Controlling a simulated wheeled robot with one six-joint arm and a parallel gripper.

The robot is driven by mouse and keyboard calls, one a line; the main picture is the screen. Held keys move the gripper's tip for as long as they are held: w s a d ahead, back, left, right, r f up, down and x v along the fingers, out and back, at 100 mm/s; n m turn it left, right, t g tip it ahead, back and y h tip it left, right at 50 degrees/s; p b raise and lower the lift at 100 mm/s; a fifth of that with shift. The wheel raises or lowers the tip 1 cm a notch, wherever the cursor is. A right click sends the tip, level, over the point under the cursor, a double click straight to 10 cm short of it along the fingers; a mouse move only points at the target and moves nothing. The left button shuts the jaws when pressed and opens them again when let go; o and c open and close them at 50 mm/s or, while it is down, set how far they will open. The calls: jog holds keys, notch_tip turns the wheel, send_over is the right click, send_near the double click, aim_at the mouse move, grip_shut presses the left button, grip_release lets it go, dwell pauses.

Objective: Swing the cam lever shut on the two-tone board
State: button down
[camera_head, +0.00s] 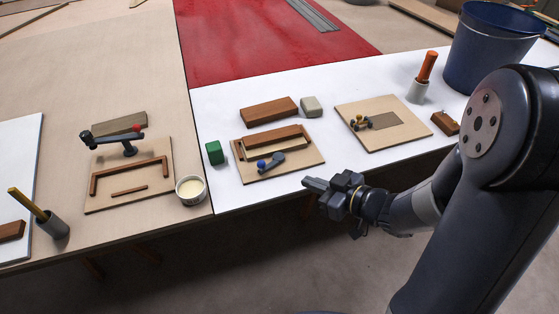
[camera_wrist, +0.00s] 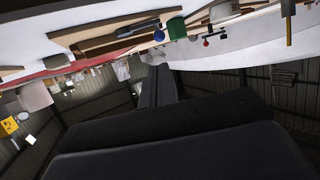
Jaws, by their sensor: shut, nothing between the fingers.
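My gripper (camera_head: 318,186) is shut and empty, in front of the bench edge and right of the middle board (camera_head: 308,160). The middle board bears a brown wooden frame piece (camera_head: 285,136), a pale strip inside it and a dark lever with a blue knob (camera_head: 262,164). The knob also shows in the wrist view (camera_wrist: 158,36). The right board (camera_head: 357,107) is pale with a darker grey-brown patch (camera_head: 398,120) and small brass-and-dark knobs (camera_head: 360,124). The left board (camera_head: 105,205) has a raised black lever with a red knob (camera_head: 137,128). I cannot tell for certain which is the two-tone board.
A green block (camera_head: 214,152) and a white tub (camera_head: 190,189) stand left of the middle board. A brown block (camera_head: 268,111) and a grey block (camera_head: 311,106) lie behind it. A blue bucket (camera_head: 487,50) and a grey cup (camera_head: 417,93) stand at the right.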

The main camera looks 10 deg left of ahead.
aim_at(264, 166)
jog(key=b+x, duration=0.1)
jog(key=x, duration=1.2)
jog(key=shift+w+a+f, duration=0.1)
jog(key=shift+w+a, duration=0.05)
jog(key=shift+a, duration=0.1)
jog(key=shift+a, duration=0.1)
